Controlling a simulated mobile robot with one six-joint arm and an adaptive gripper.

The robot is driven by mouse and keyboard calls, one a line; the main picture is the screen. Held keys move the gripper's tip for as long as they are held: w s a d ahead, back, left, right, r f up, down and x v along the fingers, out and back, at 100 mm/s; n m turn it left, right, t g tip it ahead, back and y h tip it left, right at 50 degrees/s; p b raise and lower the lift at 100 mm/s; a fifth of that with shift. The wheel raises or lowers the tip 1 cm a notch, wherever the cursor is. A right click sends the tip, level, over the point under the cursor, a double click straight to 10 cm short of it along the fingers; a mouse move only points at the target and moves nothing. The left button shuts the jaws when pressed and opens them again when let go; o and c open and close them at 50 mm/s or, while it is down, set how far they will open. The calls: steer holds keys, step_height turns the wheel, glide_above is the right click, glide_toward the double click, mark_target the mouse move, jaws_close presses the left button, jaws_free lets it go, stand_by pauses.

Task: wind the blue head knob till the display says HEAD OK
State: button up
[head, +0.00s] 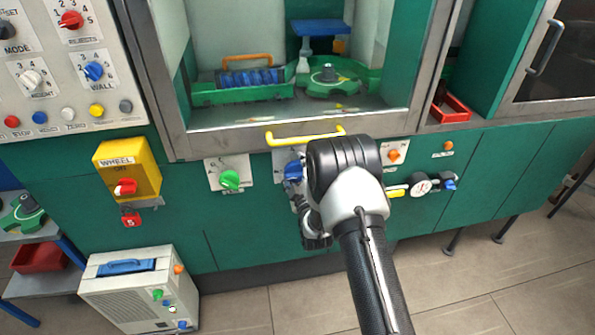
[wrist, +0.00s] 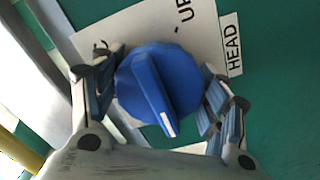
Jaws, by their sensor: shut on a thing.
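The blue head knob (wrist: 157,84) sits on a white plate (wrist: 110,38) on the green machine front, beside a HEAD label (wrist: 232,45). Part of the word "UP" shows on the plate. The knob's white pointer mark faces the bottom of the wrist view. My gripper (wrist: 160,92) is shut on the knob, with one finger on each side. In the head view the knob (head: 294,171) shows just left of my wrist, and my gripper (head: 303,185) is partly hidden by my arm. I see no display text in either view.
A yellow handle (head: 305,136) is just above my wrist. A green knob (head: 229,179) is to the left, beside the yellow WHEEL box (head: 128,170). A gauge (head: 420,184) and a blue valve (head: 449,184) are to the right. A beige unit (head: 135,290) stands on the floor at lower left.

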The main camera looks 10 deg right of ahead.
stand_by(0.3)
steer(key=o, duration=1.1)
steer(key=s, duration=1.2)
